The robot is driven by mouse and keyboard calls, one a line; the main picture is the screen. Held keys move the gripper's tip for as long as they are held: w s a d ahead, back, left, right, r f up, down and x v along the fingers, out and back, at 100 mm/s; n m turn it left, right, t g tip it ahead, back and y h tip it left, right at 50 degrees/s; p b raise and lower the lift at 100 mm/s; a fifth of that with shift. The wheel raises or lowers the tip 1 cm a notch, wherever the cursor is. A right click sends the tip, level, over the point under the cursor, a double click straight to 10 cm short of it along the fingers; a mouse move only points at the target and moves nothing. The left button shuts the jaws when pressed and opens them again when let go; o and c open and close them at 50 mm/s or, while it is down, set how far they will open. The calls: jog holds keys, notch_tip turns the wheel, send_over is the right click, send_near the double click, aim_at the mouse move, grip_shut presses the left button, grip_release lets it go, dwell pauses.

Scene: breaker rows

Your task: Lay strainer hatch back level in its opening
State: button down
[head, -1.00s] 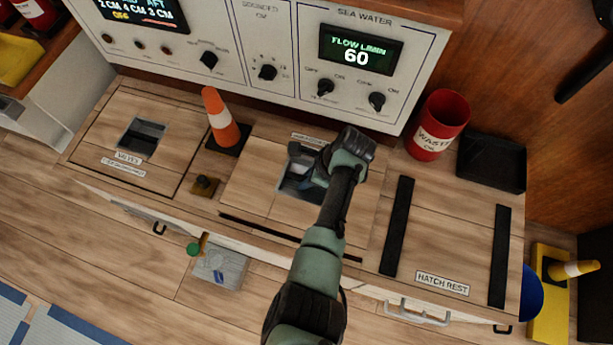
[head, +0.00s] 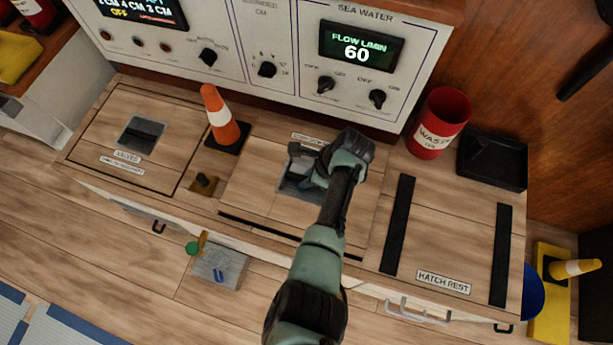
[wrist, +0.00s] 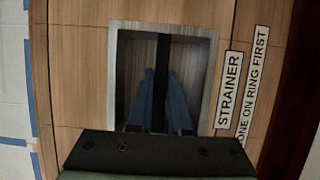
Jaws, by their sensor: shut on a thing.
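The strainer hatch (head: 258,178) is a square wood-grain panel in the counter, with a grey metal-lined recess in its middle. Its label reads STRAINER in the wrist view (wrist: 229,92). My gripper (wrist: 160,78) reaches into the recess, its blue fingers on either side of a dark bar (wrist: 163,50), shut on it. In the head view my gripper (head: 306,178) partly covers the recess and the hatch's right side. A dark gap (head: 275,233) runs along the hatch's front edge; I cannot tell whether the panel is fully level.
An orange cone (head: 220,118) stands left of the hatch, near the valves hatch (head: 103,132). The hatch rest area (head: 447,235) with black strips is clear at right. A red waste bin (head: 438,123) and black tray (head: 492,160) stand behind it. The control panel (head: 290,50) rises at the back.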

jog(key=shift+w+f+b, duration=0.15)
jog(key=shift+f+b, duration=1.2)
jog(key=shift+f, duration=0.3)
jog(key=c, duration=0.8)
grip_release()
jog(key=shift+o, duration=0.2)
jog(key=shift+s+f, duration=0.2)
jog(key=shift+s, duration=0.1)
jog(key=p+v, duration=0.6)
jog(key=v, duration=0.7)
jog(key=shift+w+a+r+p, duration=0.1)
jog(key=shift+p, duration=0.25)
